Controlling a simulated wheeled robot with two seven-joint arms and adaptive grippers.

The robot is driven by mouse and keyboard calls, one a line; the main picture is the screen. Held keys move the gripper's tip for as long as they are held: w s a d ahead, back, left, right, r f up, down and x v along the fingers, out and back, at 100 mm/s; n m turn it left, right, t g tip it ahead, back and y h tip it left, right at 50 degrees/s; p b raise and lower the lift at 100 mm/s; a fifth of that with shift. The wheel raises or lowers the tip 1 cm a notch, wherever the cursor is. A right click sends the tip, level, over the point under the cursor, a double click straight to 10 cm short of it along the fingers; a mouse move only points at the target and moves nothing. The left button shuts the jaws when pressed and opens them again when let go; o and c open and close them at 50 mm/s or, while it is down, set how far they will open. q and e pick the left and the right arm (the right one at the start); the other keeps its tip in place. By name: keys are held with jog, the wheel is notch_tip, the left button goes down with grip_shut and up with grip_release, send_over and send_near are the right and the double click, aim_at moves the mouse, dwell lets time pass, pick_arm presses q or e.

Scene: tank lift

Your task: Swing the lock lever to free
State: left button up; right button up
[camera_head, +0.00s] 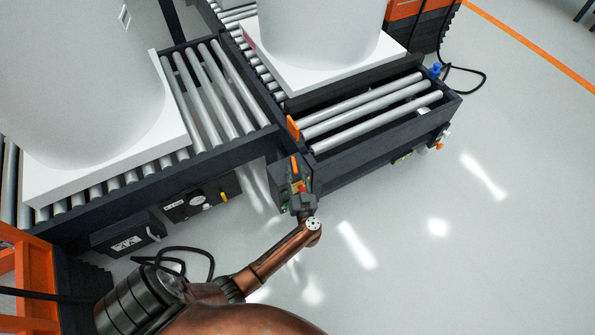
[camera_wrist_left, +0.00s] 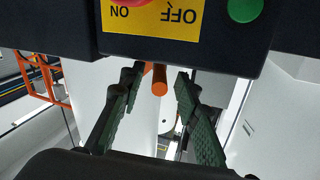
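An orange lever (camera_wrist_left: 160,78) shows nearly end-on in the left wrist view, beside the edge of a dark control box. My left gripper (camera_wrist_left: 157,88) is open, with its green-padded fingers on either side of the lever; I see gaps, so no firm grip. In the head view the gripper (camera_head: 302,203) is over the control box (camera_head: 278,196), at the corner of the roller conveyor. Two orange pieces show there, an upper one (camera_head: 293,129) and a lower one (camera_head: 294,164); I cannot tell for certain which is the lock lever. My right gripper is not in view.
The box has a yellow ON/OFF plate (camera_wrist_left: 150,17) and a green button (camera_wrist_left: 244,9), close to my fingers. White tanks stand on pale bases on the left rollers (camera_head: 225,100) and the back rollers. Bare rollers (camera_head: 365,110) lie at right. Floor at lower right is clear.

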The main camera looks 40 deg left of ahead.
pick_arm(q)
jog(key=shift+w+a, duration=0.2)
grip_shut()
dwell(0.4)
dwell(0.3)
